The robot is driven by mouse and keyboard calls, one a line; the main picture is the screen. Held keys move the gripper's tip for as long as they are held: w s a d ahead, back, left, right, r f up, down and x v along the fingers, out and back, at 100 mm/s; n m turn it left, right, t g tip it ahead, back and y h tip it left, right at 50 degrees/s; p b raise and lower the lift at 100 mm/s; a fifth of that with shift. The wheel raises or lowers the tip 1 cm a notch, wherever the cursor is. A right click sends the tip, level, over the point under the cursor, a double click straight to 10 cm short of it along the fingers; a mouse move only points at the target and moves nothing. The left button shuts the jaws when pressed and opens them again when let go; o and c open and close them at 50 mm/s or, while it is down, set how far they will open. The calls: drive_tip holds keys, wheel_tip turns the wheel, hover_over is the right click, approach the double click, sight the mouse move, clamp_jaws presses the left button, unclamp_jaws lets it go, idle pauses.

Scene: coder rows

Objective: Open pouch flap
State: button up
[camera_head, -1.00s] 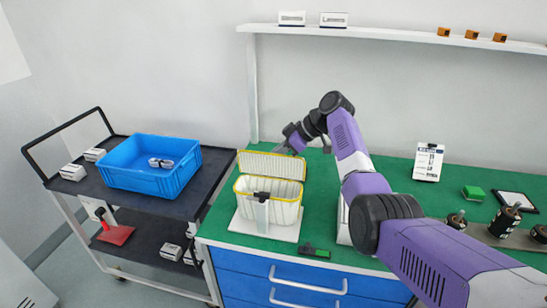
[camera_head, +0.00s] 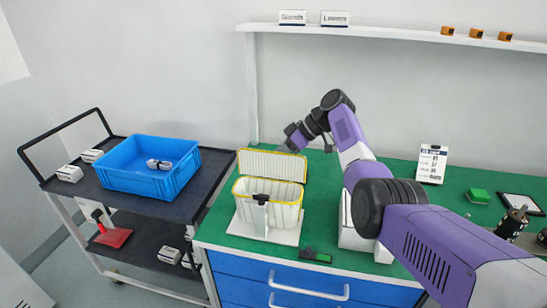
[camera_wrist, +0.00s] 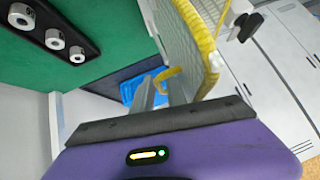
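The pouch (camera_head: 270,211) is a white ribbed box-like bag with yellow edging, standing on a white base on the green bench. Its flap (camera_head: 272,165) stands raised at the back, and the pouch mouth is open. A black clasp (camera_head: 261,198) sits at its front on a white post. My gripper (camera_head: 284,148) is at the top right of the flap. In the wrist view its two fingers (camera_wrist: 160,95) are apart, with a yellow tab (camera_wrist: 168,76) between or just beyond them; contact cannot be told. The yellow-edged pouch (camera_wrist: 208,45) is right beside the fingers.
A black cart at left holds a blue tote (camera_head: 150,167) with a small item inside. A label stand (camera_head: 431,164), a green block (camera_head: 478,196) and a rack are at right. A shelf (camera_head: 380,31) hangs above.

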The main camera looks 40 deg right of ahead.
drive_tip(key=shift+r, duration=0.15)
drive_tip(key=b+v, duration=0.1)
drive_tip(key=v, duration=0.6)
drive_tip(key=shift+s+d+r, duration=0.15)
drive_tip(key=shift+s+d, duration=0.05)
drive_tip(key=shift+s, duration=0.05)
idle(0.3)
